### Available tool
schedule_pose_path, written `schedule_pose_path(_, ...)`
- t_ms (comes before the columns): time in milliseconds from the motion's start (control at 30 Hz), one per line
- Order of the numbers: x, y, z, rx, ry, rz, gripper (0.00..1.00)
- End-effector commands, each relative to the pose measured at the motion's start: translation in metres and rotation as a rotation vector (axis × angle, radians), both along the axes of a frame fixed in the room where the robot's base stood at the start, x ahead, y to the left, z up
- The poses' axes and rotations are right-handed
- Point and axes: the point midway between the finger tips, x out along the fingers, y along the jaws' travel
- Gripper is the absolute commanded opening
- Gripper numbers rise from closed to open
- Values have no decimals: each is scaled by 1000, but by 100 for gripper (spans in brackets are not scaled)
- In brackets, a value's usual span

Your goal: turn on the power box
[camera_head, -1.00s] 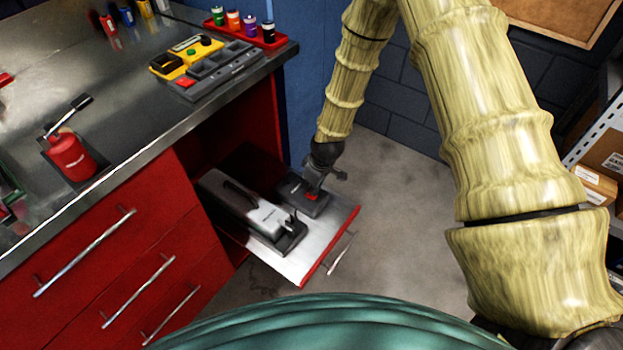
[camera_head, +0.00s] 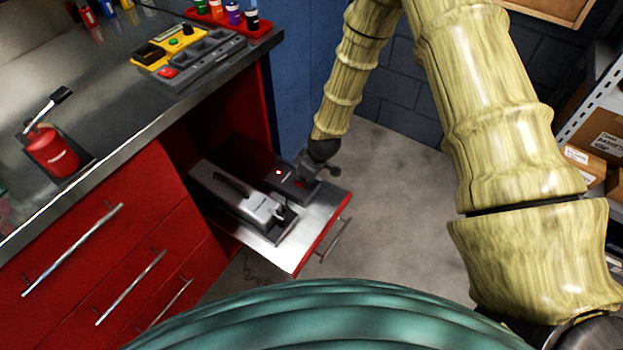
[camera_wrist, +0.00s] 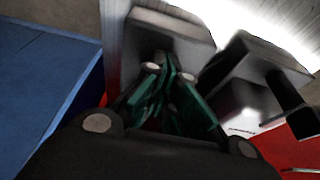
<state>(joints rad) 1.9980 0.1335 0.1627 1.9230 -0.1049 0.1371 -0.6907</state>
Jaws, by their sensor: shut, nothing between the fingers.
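The power box (camera_head: 290,185) is a low dark box lying in the open drawer, beside a larger grey and black device. A small bright spot with a reddish edge shows on its top. My gripper (camera_head: 310,172) is at the right end of the box, close over it or touching it, and hides part of that end. In the wrist view, my gripper (camera_wrist: 168,80) has its green fingers shut and empty, with tips against or just over the grey box (camera_wrist: 165,27). The red switch is not visible now.
The grey and black device (camera_head: 240,198) lies left of the box on the pulled-out drawer (camera_head: 308,243). A metal bench top (camera_head: 110,125) is above the drawers, with a red bottle (camera_head: 52,152) on it. Open floor (camera_head: 400,200) lies to the right.

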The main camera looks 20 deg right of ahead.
Motion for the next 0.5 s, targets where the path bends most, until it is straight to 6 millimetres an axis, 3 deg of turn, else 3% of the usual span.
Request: schedule_pose_path(500, 8, 7, 2, -1, 1, 1, 0)
